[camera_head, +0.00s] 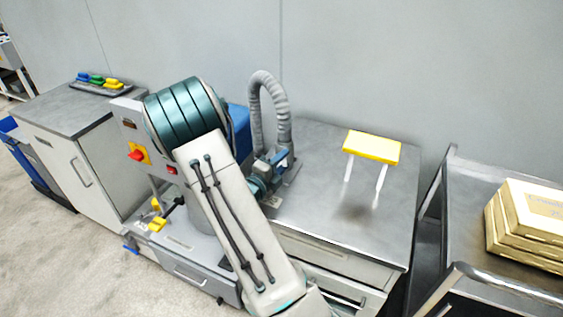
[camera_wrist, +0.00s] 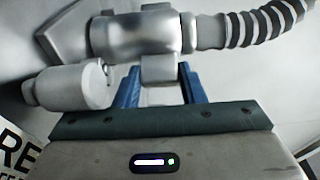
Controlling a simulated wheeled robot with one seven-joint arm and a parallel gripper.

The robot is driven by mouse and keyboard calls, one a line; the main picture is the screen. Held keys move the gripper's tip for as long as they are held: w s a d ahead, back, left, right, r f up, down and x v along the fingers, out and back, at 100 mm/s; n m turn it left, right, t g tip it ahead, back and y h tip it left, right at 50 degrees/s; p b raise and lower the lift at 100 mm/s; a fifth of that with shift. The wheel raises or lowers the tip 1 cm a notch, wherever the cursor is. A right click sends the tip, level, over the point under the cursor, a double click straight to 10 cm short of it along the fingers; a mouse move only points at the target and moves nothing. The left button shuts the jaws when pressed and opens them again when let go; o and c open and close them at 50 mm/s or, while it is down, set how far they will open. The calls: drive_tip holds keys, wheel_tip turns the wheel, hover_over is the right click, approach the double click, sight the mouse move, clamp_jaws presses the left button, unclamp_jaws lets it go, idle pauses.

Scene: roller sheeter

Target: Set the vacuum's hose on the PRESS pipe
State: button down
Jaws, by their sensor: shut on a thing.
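The vacuum's hose (camera_head: 268,82) is grey and ribbed. It arches up above the steel cabinet top and comes down on the right at my gripper; its ribbed part also shows in the wrist view (camera_wrist: 250,28). My gripper (camera_wrist: 160,78) has its blue fingers shut on a grey lug below the hose's smooth cuff (camera_wrist: 140,36). A short grey cylinder (camera_wrist: 65,88) is left of the fingers; I cannot tell whether it is a pipe. A partly cut-off sign (camera_wrist: 18,155) reads "RE". The PRESS pipe's mouth cannot be made out, and my arm hides part of the area.
A yellow plate on white legs (camera_head: 372,146) stands right of my gripper on the steel top (camera_head: 325,215). A cart (camera_head: 470,215) with yellowish boxes (camera_head: 530,225) is farther right. A machine with a red switch (camera_head: 137,154) stands left of my arm.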

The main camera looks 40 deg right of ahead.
idle(0.3)
drive_tip(key=c, duration=0.8)
unclamp_jaws()
drive_tip(key=shift+c, duration=0.2)
drive_tip(key=shift+f, duration=0.1)
drive_tip(key=b+v, duration=0.2)
drive_tip(key=v, duration=1.2)
drive_tip(key=shift+d, duration=0.1)
